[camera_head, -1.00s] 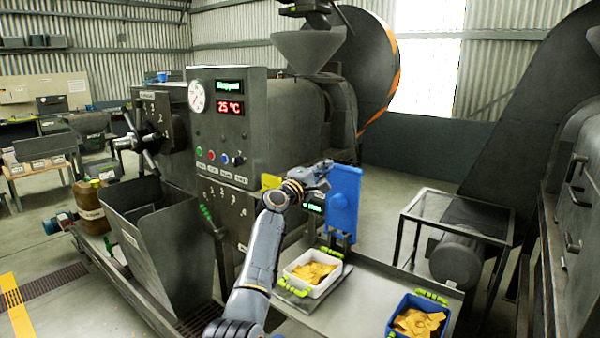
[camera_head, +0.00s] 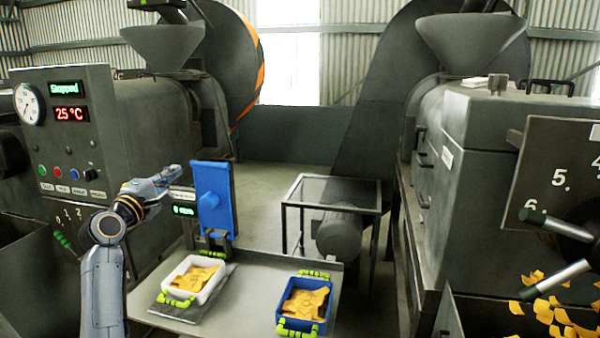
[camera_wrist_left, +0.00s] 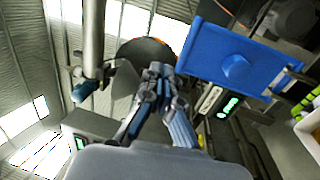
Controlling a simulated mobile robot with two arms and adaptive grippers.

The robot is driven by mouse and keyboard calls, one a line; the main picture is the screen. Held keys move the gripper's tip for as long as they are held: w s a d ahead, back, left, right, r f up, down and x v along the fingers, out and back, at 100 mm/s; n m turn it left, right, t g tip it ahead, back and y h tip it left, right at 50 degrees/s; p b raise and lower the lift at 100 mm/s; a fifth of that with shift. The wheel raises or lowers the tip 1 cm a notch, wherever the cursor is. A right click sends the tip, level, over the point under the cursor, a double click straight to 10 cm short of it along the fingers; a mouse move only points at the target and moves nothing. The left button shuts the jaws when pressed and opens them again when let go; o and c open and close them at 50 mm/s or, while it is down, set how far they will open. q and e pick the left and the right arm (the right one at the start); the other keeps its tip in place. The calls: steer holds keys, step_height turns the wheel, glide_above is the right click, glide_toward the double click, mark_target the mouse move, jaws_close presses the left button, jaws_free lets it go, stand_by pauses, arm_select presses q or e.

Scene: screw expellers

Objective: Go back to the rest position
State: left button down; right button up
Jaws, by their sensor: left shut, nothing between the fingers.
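My left gripper (camera_head: 171,176) is raised in front of the left machine, left of a blue panel (camera_head: 211,198) on a stand. It is shut and empty. In the left wrist view the fingers of the left gripper (camera_wrist_left: 157,72) are together, with the blue panel (camera_wrist_left: 235,62) to their right. My right gripper is not in view.
A white bin (camera_head: 191,281) with yellow pieces stands on a scale on the metal table (camera_head: 240,318). A blue bin (camera_head: 304,303) with yellow pieces stands to its right. A glass-topped stand (camera_head: 333,191) is behind. The right machine (camera_head: 478,135) spills yellow pieces.

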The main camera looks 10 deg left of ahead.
arm_select(q)
steer(key=s+d+f+m+g, duration=0.35)
steer(key=s+d+f, duration=0.2)
steer(key=f, duration=0.55)
steer(key=s+d+f+m+g, duration=0.35)
steer(key=s+d+f, duration=0.2)
steer(key=f, duration=0.55)
steer(key=s+d+f+m+g, duration=0.2)
steer(key=s+d+f+m, duration=0.3)
steer(key=f, duration=0.5)
steer(key=s+d+f+m+g+y, duration=0.15)
steer(key=s+f, duration=0.25)
steer(key=s, duration=0.6)
steer(key=s+d+f+m+g, duration=0.2)
steer(key=s+f+m+g, duration=0.1)
steer(key=s, duration=0.7)
steer(key=s+d+f+m+g, duration=0.2)
steer(key=s+f+g, duration=0.15)
steer(key=s, duration=0.65)
step_height(320, 180, down, 26)
steer(key=s, duration=0.1)
steer(key=s+a+f+g+b, duration=0.1)
steer(key=s+a+f, duration=0.2)
steer(key=s+f, duration=1.4)
steer(key=shift+s+f+m+g, duration=0.15)
steer(key=shift+m+g, duration=0.2)
steer(key=shift+g, duration=0.05)
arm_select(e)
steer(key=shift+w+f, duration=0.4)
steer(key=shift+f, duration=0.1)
